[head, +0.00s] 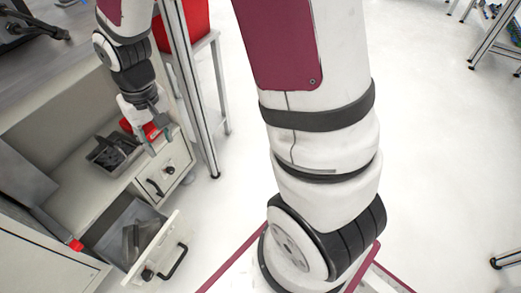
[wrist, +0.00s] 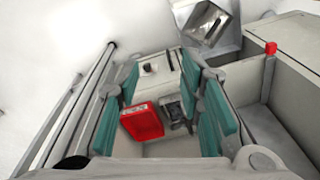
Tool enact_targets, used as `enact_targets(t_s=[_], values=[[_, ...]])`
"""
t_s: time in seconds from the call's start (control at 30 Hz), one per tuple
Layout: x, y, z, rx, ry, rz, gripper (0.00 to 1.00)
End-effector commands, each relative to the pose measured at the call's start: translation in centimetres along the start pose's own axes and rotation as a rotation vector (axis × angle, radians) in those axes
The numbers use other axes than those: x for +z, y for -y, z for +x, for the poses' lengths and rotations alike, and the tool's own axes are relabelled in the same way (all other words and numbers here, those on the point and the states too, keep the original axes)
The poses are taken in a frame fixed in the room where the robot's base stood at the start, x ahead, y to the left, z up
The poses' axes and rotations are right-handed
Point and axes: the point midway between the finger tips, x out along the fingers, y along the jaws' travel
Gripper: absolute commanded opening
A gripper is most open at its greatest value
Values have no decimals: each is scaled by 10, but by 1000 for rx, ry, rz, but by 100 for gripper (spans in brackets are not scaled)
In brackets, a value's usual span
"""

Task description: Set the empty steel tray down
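My gripper (wrist: 165,112) is open in the wrist view, its teal finger pads wide apart with nothing held between them. In the head view my gripper (head: 160,138) hangs over the counter near its right edge. A shiny grey steel piece (wrist: 208,22) shows at the top of the wrist view, beyond the fingers. In the head view a grey metal piece (head: 130,243) stands in the open drawer, apart from my gripper. I cannot tell for sure that it is the empty steel tray.
A red box (wrist: 143,122) and a dark bin with grey parts (wrist: 178,112) sit on the counter below my fingers; the bin (head: 115,155) also shows in the head view. The open drawer (head: 172,248) juts out. A metal post (head: 190,90) stands right of the counter.

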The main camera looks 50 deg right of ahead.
Motion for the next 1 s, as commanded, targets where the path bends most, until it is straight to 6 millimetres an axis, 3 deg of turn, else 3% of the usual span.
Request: enact_targets(t_s=[0.03,0.2,0.5,0.8,1.0], values=[[9,-5,-22,21,-8,-5,34],[52,-19,-80,75,3,-15,34],[148,-36,-156,110,23,-15,34],[245,-43,-190,74,46,-26,34],[276,-44,-193,52,57,-36,34]])
